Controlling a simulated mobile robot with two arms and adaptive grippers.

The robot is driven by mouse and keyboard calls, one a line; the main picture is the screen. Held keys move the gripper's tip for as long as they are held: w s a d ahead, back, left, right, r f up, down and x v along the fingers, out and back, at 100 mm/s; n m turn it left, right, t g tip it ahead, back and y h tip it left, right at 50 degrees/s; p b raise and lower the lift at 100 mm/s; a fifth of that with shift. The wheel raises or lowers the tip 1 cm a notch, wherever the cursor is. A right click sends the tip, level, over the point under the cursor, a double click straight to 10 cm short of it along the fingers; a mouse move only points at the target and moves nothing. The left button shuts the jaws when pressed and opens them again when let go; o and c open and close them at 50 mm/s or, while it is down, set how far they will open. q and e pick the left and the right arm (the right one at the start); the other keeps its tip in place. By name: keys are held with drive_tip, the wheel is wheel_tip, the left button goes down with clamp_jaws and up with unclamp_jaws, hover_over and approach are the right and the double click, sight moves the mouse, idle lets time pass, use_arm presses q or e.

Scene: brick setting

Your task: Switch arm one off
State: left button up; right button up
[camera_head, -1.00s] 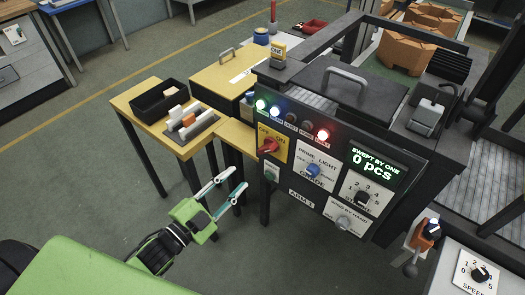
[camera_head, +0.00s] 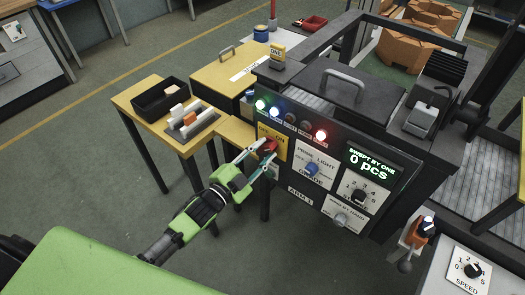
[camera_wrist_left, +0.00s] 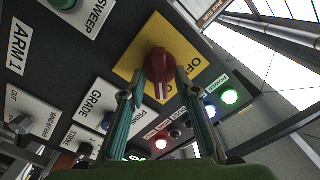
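The black ARM 1 panel (camera_head: 302,204) carries a yellow OFF/ON plate (camera_head: 280,134) with a red rotary knob (camera_head: 271,146). The knob also shows in the left wrist view (camera_wrist_left: 160,68), with a white mark on its lower part as seen there. My left gripper (camera_head: 264,157) is right in front of the knob. In the left wrist view its fingers (camera_wrist_left: 164,97) are spread, one on each side of the knob's line, with a gap around it. I cannot tell whether they touch it. My right gripper is not in view.
Lit lamps (camera_head: 321,135) sit above the plate. A GRADE dial (camera_head: 311,169), a numbered dial (camera_head: 359,196) and a display reading 0 pcs (camera_head: 371,168) lie to the right. A yellow table (camera_head: 148,98) with a black bin stands left. Floor is clear in front.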

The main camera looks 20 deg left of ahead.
use_arm(q)
clamp_jaws()
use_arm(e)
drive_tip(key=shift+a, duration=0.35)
